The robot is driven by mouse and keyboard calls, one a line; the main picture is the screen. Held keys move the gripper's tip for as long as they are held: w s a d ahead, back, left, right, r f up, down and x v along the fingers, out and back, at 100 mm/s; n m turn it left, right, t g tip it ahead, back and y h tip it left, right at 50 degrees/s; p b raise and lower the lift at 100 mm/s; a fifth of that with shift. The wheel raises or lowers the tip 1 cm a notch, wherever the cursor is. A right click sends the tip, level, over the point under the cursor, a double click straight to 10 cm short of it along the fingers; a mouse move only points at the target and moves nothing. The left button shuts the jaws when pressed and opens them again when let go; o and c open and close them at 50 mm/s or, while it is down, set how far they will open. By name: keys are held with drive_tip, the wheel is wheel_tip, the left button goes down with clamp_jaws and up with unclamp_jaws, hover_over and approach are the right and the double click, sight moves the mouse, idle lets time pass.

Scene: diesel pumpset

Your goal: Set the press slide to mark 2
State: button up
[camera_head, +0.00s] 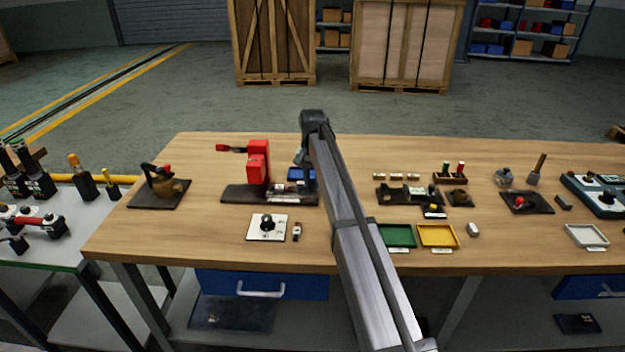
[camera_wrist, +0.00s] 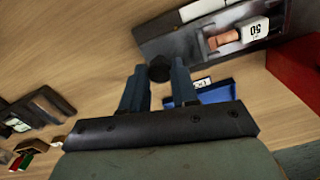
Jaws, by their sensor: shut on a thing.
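The red press (camera_head: 258,160) stands on a dark base (camera_head: 240,196) on the wooden bench, left of my arm. The wrist view shows the base (camera_wrist: 180,47) at the top with a copper-coloured piece and a white block marked 50 (camera_wrist: 254,29) on it. A red body (camera_wrist: 295,72) shows at the right. My gripper (camera_wrist: 153,78) is shut on a dark round knob (camera_wrist: 160,68), close to the base's end. In the head view my gripper (camera_head: 300,158) is near the right end of the base, mostly hidden by my arm. I cannot read the slide's marks.
A blue tray (camera_head: 296,174) lies behind the base's right end. A white plate with a black knob (camera_head: 267,226) lies in front. Green (camera_head: 397,236) and yellow (camera_head: 438,236) trays and a dark fixture (camera_head: 408,195) stand right of my arm. Bench between base and white plate is clear.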

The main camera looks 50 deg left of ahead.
sight(291, 187)
clamp_jaws()
drive_tip(key=shift+a, duration=0.1)
drive_tip(key=s+a, duration=0.4)
drive_tip(key=s, duration=0.1)
drive_tip(key=shift+a, duration=0.4)
drive_tip(key=o, duration=0.7)
unclamp_jaws()
drive_tip(key=shift+r, duration=0.1)
wheel_tip(291, 187, up, 14)
